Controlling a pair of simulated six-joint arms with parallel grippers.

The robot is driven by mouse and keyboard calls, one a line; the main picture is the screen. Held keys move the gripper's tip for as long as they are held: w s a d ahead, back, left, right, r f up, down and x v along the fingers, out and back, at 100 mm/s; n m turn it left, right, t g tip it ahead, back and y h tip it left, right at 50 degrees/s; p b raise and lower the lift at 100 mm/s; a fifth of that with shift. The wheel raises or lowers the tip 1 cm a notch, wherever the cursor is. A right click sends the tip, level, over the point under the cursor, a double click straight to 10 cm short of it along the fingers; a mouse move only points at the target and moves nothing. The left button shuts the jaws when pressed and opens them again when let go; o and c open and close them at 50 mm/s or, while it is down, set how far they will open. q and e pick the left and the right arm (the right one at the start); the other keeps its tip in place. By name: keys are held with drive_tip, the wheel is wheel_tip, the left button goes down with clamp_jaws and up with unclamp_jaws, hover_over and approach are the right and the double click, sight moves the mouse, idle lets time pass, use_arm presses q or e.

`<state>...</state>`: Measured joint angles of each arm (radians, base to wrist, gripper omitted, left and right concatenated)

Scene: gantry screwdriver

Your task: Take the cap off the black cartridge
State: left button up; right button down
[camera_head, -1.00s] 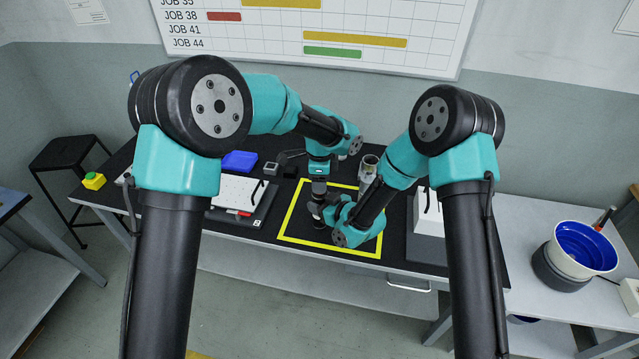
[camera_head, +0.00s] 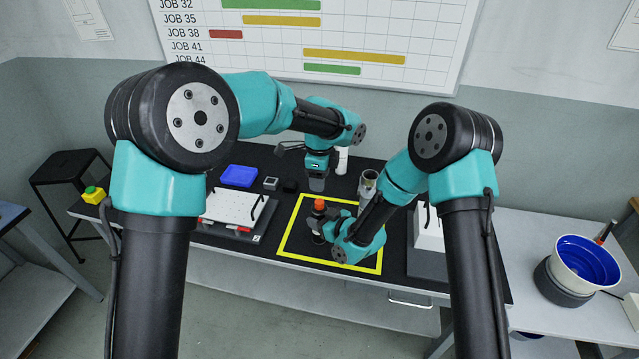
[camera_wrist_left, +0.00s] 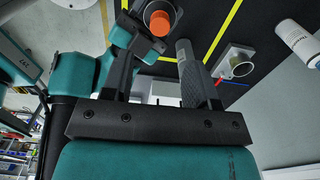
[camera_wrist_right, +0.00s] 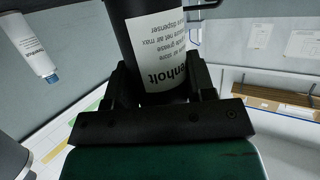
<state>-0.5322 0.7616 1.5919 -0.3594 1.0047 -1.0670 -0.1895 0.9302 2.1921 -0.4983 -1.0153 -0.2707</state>
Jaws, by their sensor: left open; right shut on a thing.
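The black cartridge (camera_wrist_right: 122,38) with a white printed label stands roughly upright in my right gripper (camera_head: 317,222), which is shut on its body. The right wrist view shows its fingers on both sides of the cartridge. The orange cap (camera_head: 319,204) sits at the cartridge's top; in the left wrist view the cap (camera_wrist_left: 160,23) shows inside a round grey rim. My left gripper (camera_head: 317,187) is open and empty, above the cap and apart from it in the head view. The cartridge's lower end is mostly hidden in the head view.
Yellow tape (camera_head: 320,264) frames the black mat around the cartridge. A metal cup holder (camera_head: 368,180) and a white bottle (camera_head: 341,160) stand behind, to the right. A white board tray (camera_head: 233,208) and blue bin (camera_head: 239,176) lie left. A blue-lined bowl (camera_head: 583,248) stands far right.

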sight(319, 201)
use_arm(q)
drive_tip(key=shift+f, duration=0.15)
drive_tip(key=shift+f, duration=3.9)
drive_tip(key=shift+c, duration=0.5)
drive_tip(key=c, duration=0.9)
drive_tip(key=n, duration=0.5)
drive_tip(key=shift+n, duration=0.4)
drive_tip(key=n, duration=0.6)
drive_tip(key=shift+r, duration=0.1)
drive_tip(key=shift+r, duration=0.2)
